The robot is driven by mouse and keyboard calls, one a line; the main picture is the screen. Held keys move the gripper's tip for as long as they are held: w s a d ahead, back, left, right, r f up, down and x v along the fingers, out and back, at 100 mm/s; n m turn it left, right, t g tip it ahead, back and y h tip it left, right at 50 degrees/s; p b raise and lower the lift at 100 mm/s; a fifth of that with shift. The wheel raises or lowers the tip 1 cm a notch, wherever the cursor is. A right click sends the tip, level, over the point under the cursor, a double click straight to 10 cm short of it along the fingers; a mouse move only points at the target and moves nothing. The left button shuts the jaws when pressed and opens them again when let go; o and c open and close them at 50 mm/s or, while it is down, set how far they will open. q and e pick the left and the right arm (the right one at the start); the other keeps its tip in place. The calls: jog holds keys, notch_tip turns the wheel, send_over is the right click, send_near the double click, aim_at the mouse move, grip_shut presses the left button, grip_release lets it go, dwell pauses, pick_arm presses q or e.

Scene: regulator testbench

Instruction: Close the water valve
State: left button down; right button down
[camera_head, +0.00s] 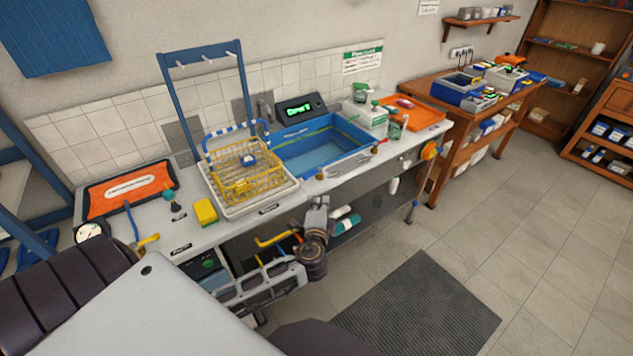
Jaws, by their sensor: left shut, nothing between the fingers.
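A yellow lever handle (273,239) shows at the front of the bench, below the worktop, just left of my left gripper (320,202). A second yellow lever (148,240) sits at the bench's left front, beside a blue pipe and a pressure gauge (89,232). I cannot tell from labels which lever is the water valve. My left gripper is small here and partly merged with its dark wrist; it is shut and empty, pointing up near the bench's front edge. It appears apart from the yellow lever, though touching is hard to judge. My right gripper is not in view.
The bench holds a blue basin (318,145), a yellow wire basket (248,172) on a white tray, a yellow sponge (205,212) and an orange panel (127,190). A round orange-red knob (429,151) is at the right end. The floor around the dark mat (417,305) is clear.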

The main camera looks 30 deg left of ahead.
pick_arm(q)
jog(key=p, duration=0.1)
send_near(314, 174)
jog(key=shift+w+d, duration=1.3)
jog(key=shift+w, duration=0.85)
jog(key=shift+w+a+f+p, duration=0.15)
jog(key=shift+w+a, duration=0.1)
jog(key=shift+a, duration=0.4)
jog(key=shift+w+a+f+p, duration=0.15)
jog(key=shift+w+a+p, duration=0.05)
jog(key=shift+a, duration=0.45)
jog(key=shift+w+a+f+p, duration=0.15)
jog(key=shift+w+a, duration=0.1)
jog(key=shift+a, duration=0.35)
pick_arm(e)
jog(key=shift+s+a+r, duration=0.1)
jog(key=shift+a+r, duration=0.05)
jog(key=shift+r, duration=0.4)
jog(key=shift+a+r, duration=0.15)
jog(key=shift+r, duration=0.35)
pick_arm(q)
jog(key=shift+a, duration=0.1)
jog(key=shift+a+f+b, duration=0.1)
jog(key=shift+a+b, duration=0.3)
jog(key=shift+a, duration=0.15)
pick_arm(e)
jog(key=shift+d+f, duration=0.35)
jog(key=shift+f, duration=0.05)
